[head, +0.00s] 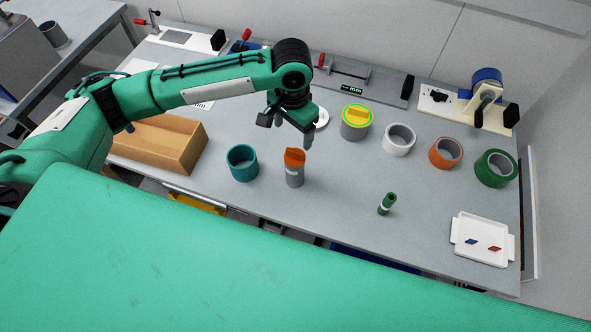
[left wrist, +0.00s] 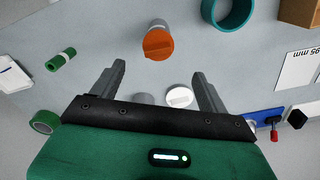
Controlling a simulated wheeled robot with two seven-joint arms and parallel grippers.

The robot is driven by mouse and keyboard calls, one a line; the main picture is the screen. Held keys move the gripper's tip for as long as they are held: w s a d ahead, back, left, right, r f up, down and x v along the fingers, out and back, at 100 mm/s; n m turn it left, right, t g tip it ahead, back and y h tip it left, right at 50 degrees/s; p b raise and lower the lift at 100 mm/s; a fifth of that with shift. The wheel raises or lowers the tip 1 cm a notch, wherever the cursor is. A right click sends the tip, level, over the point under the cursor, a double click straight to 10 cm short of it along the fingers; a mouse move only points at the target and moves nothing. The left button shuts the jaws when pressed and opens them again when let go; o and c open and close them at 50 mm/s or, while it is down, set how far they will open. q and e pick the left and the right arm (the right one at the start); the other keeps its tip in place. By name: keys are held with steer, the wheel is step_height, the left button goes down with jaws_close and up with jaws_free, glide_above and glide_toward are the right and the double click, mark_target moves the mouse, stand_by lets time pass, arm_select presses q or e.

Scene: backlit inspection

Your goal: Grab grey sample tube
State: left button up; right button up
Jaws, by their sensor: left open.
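The grey sample tube (head: 295,178) stands upright on the bench with an orange cap. In the left wrist view its orange cap (left wrist: 157,44) shows beyond my fingertips, roughly centred between them, with a little grey body visible behind it. My left gripper (head: 287,131) is open and empty, above and just behind the tube, apart from it. Its two spread fingers show in the left wrist view (left wrist: 158,70). A wider grey container (head: 356,129) with a yellow lid and a bright green rim stands farther right. My right gripper is in neither view.
A teal ring (head: 242,163) stands left of the tube, near a cardboard box (head: 160,145). White, orange and green rolls line the right side, with a white tray (head: 481,255) in front. Bench fixtures stand along the back.

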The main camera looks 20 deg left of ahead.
mark_target(293, 151)
arm_select(q)
step_height(293, 151, down, 8)
steer(key=shift+f+p, duration=0.2)
steer(key=shift+p, duration=0.8)
step_height(293, 151, down, 5)
steer(key=shift+d+r+p, duration=0.15)
steer(key=shift+p, duration=1.1)
steer(key=shift+f, duration=0.3)
steer(key=c, duration=1.3)
steer(key=shift+w+r, duration=0.1)
steer(key=shift+c, duration=0.2)
